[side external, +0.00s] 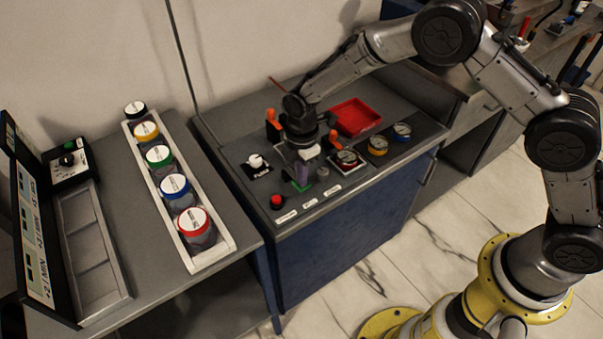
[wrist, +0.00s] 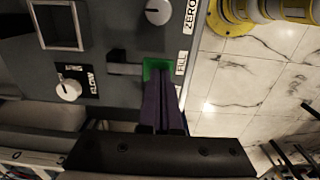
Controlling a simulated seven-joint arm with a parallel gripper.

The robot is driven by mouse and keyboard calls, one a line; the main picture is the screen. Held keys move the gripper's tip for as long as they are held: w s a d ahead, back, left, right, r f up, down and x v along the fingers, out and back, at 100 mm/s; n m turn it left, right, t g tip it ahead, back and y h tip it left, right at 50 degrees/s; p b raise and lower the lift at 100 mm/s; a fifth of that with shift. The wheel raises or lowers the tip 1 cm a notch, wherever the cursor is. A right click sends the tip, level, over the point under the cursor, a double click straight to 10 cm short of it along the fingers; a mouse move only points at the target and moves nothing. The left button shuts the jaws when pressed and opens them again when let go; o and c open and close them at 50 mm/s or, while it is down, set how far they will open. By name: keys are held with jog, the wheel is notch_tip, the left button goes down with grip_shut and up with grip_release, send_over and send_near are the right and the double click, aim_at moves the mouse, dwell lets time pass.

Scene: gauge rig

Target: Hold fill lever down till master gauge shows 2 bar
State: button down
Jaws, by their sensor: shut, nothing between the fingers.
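The fill lever's green end (wrist: 154,66) lies beside the FILL label in the wrist view. Its green also shows in the side view (side external: 301,186), directly under my fingers. My gripper (side external: 302,180) is shut and points down at the panel, with nothing held. In the wrist view its purple fingers (wrist: 160,76) overlap the green end and hide part of it. They look in contact, but I cannot tell how far the lever is down. I cannot tell which is the master, and no needle is readable.
A FLOW knob (wrist: 68,89) and a ZERO knob (wrist: 158,11) flank the lever. A red button (side external: 277,201) is near the panel's front edge. A red tray (side external: 356,117) and orange handles (side external: 273,118) stand behind.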

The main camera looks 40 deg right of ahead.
jog(key=shift+s+f, duration=0.35)
jog(key=shift+f, duration=0.3)
dwell(0.7)
jog(key=shift+r, duration=0.15)
dwell(3.8)
jog(key=shift+r, duration=0.7)
notch_tip(320, 180, up, 14)
dwell(0.4)
